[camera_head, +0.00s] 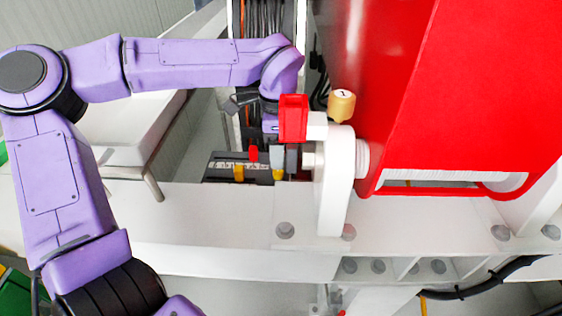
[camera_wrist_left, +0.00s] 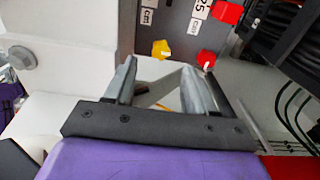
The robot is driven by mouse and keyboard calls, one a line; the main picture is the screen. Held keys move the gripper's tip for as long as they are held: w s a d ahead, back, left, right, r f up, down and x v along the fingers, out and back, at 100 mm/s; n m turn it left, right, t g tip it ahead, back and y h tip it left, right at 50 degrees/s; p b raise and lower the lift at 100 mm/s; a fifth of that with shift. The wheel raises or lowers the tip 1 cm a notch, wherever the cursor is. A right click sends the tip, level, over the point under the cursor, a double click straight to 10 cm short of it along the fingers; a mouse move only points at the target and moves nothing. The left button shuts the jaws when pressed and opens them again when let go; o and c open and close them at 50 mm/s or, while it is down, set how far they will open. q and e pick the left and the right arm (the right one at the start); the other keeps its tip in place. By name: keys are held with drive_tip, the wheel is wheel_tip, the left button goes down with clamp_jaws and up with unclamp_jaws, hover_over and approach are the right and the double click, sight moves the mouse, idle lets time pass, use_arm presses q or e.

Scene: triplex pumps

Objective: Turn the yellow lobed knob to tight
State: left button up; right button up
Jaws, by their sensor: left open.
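A yellow lobed knob (camera_wrist_left: 161,49) sits on a dark grey panel with white labels, near the top centre of the left wrist view. My left gripper (camera_wrist_left: 160,68) is open, its two grey fingers apart and empty. The knob appears beyond the fingertips, between them in the picture, with no visible contact. In the head view my left gripper (camera_head: 284,158) is at the panel, partly hidden by a red block. Two yellow knobs show there, one at the left (camera_head: 239,173) and one below the gripper (camera_head: 278,175); I cannot tell which matches. My right gripper is in neither view.
Red knobs (camera_wrist_left: 228,12) (camera_wrist_left: 207,60) sit on the panel close to the yellow one. Black cables (camera_wrist_left: 285,50) run at the right of the wrist view. A white bracket (camera_head: 334,180) and large red housing (camera_head: 470,90) stand right of the gripper.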

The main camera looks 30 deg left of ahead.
sight(278, 176)
use_arm(q)
wheel_tip(278, 176, down, 5)
drive_tip(key=shift+w+a+p, duration=0.15)
drive_tip(key=shift+p, duration=0.2)
drive_tip(key=shift+f, duration=0.4)
clamp_jaws()
